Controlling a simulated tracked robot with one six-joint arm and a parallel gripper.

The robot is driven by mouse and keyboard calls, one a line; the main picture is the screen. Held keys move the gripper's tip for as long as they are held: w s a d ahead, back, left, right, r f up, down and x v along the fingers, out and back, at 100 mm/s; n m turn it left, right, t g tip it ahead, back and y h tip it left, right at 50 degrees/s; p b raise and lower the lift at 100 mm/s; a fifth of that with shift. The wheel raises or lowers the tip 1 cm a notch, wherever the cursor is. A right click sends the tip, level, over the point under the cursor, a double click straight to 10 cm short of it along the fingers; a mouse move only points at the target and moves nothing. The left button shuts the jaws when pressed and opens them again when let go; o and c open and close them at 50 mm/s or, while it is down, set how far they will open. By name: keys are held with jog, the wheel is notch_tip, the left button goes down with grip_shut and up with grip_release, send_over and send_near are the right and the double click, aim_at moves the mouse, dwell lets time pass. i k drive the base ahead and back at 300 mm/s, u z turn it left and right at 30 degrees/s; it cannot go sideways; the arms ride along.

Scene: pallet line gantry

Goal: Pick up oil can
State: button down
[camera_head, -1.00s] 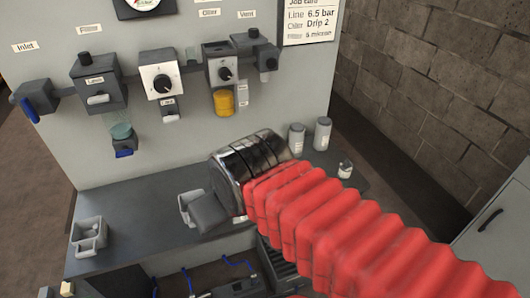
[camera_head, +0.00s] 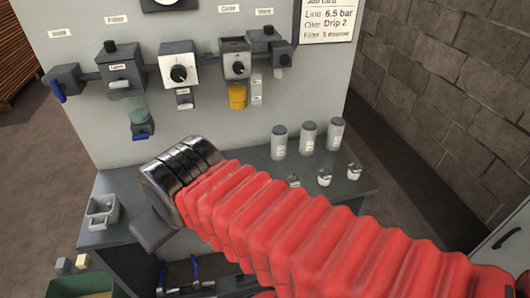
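My red-sleeved arm reaches in from the lower right and ends in a shiny metal wrist. Of my gripper (camera_head: 152,231) I see one dark grey blocky part at the left, above the bench's front edge. Its fingertips are hidden, so opening and hold cannot be told. Three grey-capped cylinders, a left one (camera_head: 279,142), a middle one (camera_head: 308,137) and a right one (camera_head: 335,134), stand upright at the back of the bench (camera_head: 230,150). I cannot tell whether one is the oil can. Small pale pots (camera_head: 324,177) stand in front of them, apart from my gripper.
A grey open holder (camera_head: 102,211) sits at the bench's left end. A green crate (camera_head: 85,288) is at the lower left. A brick wall (camera_head: 440,100) is at the right.

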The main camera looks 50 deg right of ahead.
aim_at(279, 144)
jog(key=u, duration=0.25)
jog(key=k, duration=1.35)
jog(key=z, duration=1.45)
jog(key=i, duration=1)
